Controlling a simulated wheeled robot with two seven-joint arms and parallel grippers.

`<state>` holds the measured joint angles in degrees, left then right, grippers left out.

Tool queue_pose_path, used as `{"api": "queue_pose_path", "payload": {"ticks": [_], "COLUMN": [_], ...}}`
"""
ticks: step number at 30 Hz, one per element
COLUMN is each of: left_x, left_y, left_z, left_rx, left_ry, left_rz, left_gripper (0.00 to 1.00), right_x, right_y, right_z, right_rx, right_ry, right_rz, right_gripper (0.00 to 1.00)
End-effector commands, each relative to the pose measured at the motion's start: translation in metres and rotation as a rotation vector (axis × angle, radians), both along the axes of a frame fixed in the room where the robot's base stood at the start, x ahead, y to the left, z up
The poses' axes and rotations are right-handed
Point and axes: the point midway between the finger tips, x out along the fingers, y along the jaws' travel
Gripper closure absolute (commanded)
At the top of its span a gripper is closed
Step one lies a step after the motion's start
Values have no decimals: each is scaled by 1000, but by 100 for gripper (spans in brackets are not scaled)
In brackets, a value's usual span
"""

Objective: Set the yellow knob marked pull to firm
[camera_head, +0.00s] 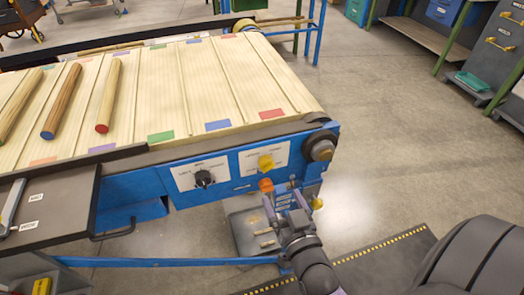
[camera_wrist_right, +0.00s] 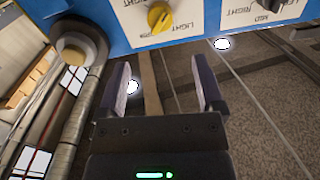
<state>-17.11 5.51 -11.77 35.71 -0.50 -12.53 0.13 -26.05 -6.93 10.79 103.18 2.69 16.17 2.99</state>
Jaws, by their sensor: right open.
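The yellow knob (camera_head: 266,162) sits on a white label plate on the blue front panel of the conveyor, right of a black knob (camera_head: 204,178). In the right wrist view the yellow knob (camera_wrist_right: 159,16) is at the top, seen upside down. "LIGHT" is printed beside it; the other lettering and the pointer's exact setting are too small to tell. My right gripper (camera_head: 285,198) is open and empty, below and a little right of the knob, not touching it. Its two fingers (camera_wrist_right: 160,70) point toward the panel. My left gripper is not in view.
An orange button (camera_head: 266,185) is just below the yellow knob, close to my right gripper. A dark roller end (camera_head: 321,147) sticks out at the panel's right corner. Wooden rods (camera_head: 61,101) lie on the slatted belt. A dark tray (camera_head: 48,208) stands at left. Open floor lies to the right.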

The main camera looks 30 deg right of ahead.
Motion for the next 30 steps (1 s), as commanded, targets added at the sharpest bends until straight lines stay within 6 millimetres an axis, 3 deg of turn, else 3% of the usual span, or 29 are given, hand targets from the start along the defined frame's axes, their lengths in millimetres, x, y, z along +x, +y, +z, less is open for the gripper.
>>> {"api": "queue_pose_path", "payload": {"ticks": [12,17,24,30], "left_x": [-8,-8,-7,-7], "left_y": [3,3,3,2], "left_z": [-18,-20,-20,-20], "left_rx": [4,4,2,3], "left_ry": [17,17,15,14], "left_rz": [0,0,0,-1], "left_gripper": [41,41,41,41], "right_x": [82,94,95,95], "right_y": [-19,-22,-23,-23], "right_z": [-2,-1,0,0], "right_rx": [0,0,0,0], "right_ry": [-1,0,0,0], "right_rz": [1,1,1,1], "right_gripper": [13,13,13,53]}}
